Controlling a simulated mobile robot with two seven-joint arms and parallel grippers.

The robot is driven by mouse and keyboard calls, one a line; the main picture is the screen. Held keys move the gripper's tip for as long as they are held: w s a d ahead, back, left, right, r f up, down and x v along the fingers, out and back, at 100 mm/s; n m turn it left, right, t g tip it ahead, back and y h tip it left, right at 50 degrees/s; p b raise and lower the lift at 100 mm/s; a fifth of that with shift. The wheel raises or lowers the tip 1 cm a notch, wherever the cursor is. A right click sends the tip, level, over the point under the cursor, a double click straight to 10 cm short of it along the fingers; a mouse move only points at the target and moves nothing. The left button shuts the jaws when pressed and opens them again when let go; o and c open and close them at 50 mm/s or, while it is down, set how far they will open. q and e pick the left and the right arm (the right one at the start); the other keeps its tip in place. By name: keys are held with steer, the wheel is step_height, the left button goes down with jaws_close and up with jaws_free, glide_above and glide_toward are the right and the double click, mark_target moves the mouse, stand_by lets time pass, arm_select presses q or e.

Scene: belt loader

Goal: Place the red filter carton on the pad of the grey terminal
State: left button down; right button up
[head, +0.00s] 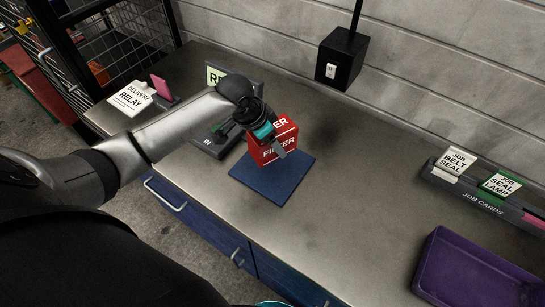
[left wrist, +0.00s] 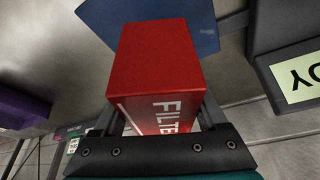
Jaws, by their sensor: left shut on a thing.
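My left gripper (head: 272,143) is shut on the red filter carton (head: 285,128), a box with white FILTER lettering. In the left wrist view the carton (left wrist: 160,65) sits between the two fingers (left wrist: 160,125). A flat dark blue pad (head: 272,185) lies on the bench in front of the carton and beside the grey terminal (head: 212,148). The pad (left wrist: 185,18) also shows past the carton in the left wrist view. I cannot tell whether the carton touches anything below.
A DELIVERY RELAY card (head: 131,98) stands at the bench's left. A black box with a post (head: 342,60) is by the wall. A job-card rack (head: 480,200) and a purple tray (head: 470,268) are at right. The bench middle (head: 360,185) is clear.

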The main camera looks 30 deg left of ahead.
mark_target(256, 138)
arm_select(q)
step_height(256, 138, down, 2)
steer(key=shift+f, duration=0.1)
steer(key=shift+f+b, duration=0.45)
steer(key=shift+f, duration=1.7)
steer(key=shift+f, duration=0.15)
jaws_free()
steer(key=p+v, duration=0.2)
steer(key=v, duration=1)
